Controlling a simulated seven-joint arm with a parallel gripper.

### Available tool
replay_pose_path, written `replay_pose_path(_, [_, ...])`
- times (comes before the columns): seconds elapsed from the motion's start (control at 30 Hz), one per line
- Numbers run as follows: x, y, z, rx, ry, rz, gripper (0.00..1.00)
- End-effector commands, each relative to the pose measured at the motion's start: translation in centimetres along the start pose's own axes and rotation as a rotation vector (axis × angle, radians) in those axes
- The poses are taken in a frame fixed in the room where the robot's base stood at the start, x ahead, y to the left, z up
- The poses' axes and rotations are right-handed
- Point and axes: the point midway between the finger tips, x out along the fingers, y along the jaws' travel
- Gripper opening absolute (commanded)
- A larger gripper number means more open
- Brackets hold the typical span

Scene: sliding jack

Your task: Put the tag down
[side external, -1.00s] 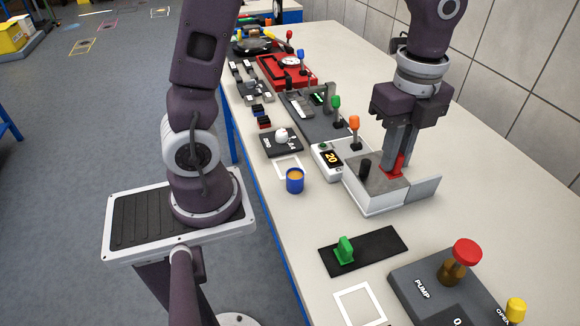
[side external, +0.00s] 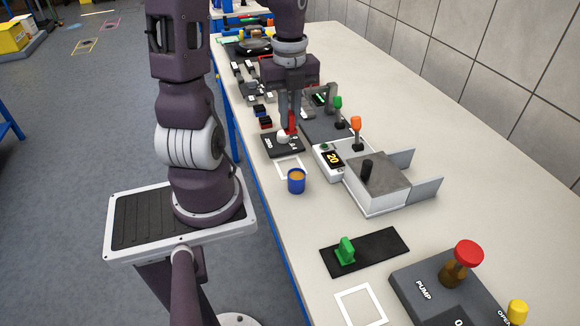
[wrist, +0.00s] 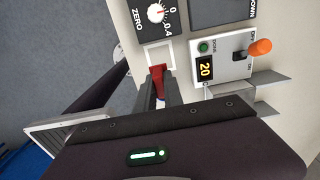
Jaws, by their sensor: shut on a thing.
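My gripper (side external: 290,122) is shut on a red tag (side external: 293,123). In the side view it hangs in front of the black knob panel (side external: 270,144), partly covering its white knob. The tag also shows between my fingers in the wrist view (wrist: 158,79), much of it hidden by them. There the fingertips are just below a white square outline (wrist: 147,50) on the table. The outline also shows in the side view (side external: 281,168), in front of the knob panel. I cannot tell the tag's exact height above the table.
A blue cup (side external: 296,182) stands close to the outline. A white unit reading 20 (side external: 329,160) and a grey box with a black knob (side external: 378,185) are to the right. A green piece on a black mat (side external: 345,250) and the pump panel (side external: 425,290) are nearer the camera.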

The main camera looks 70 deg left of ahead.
Motion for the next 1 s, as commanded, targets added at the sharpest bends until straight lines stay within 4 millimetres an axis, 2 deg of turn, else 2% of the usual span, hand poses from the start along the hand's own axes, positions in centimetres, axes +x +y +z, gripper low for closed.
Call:
replay_pose_path(0.3, [6.2,0.0,-0.1,0.002,0.006,0.001,0.00])
replay_pose_path(0.57, [10.8,-0.1,-0.2,0.003,0.004,0.000,0.00])
replay_pose_path(0.97, [11.6,-0.1,-0.1,0.001,0.001,-0.001,0.00])
replay_pose_path(1.0, [11.5,-0.1,-0.1,0.000,0.000,-0.002,0.20])
